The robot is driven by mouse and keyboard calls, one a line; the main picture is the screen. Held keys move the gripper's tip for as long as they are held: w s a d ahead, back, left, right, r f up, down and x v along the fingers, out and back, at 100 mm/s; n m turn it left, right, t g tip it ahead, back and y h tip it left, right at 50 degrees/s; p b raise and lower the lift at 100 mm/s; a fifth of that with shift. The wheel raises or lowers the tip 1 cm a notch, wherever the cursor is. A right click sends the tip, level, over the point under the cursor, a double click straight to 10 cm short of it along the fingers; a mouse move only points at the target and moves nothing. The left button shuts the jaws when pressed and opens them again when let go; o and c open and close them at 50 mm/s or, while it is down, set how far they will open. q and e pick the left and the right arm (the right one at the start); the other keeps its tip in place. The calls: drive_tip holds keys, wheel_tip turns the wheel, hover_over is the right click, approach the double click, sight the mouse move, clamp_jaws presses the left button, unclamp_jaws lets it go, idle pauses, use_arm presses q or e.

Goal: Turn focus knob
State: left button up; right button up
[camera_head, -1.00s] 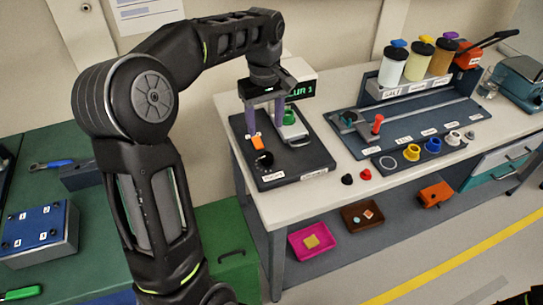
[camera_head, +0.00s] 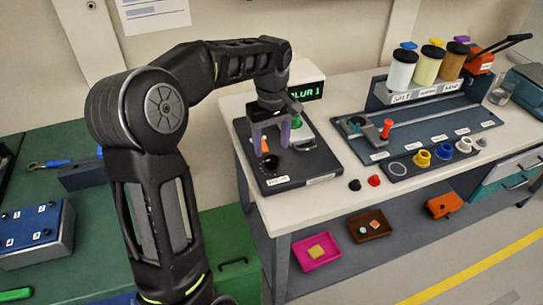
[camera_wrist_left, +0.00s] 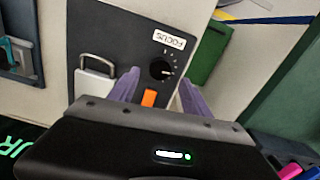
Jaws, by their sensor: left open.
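The black focus knob (camera_head: 268,164) sits on the dark instrument plate (camera_head: 318,162) at the front left of the white table. In the left wrist view the knob (camera_wrist_left: 161,69) has a light pointer mark, tick marks and a FOCUS label (camera_wrist_left: 169,39). My left gripper (camera_head: 271,151) is open and empty, its purple fingers pointing down over the plate close to the knob. In the wrist view the knob appears beyond the fingertips, between their lines; contact cannot be told. A display (camera_head: 306,91) behind reads "BLUR 1". My right gripper is not in view.
An orange piece (camera_wrist_left: 149,98) stands on the plate near the knob, with a metal handle-like bracket (camera_wrist_left: 97,70) beside it. Black and red caps (camera_head: 374,181) lie right of the plate. Jars (camera_head: 402,70) and a rail stand farther right. A green bench (camera_head: 80,205) is at left.

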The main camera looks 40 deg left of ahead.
sight(271, 159)
use_arm(q)
wheel_tip(271, 159, down, 5)
drive_tip(key=shift+f, duration=0.1)
idle(0.3)
clamp_jaws()
idle(0.5)
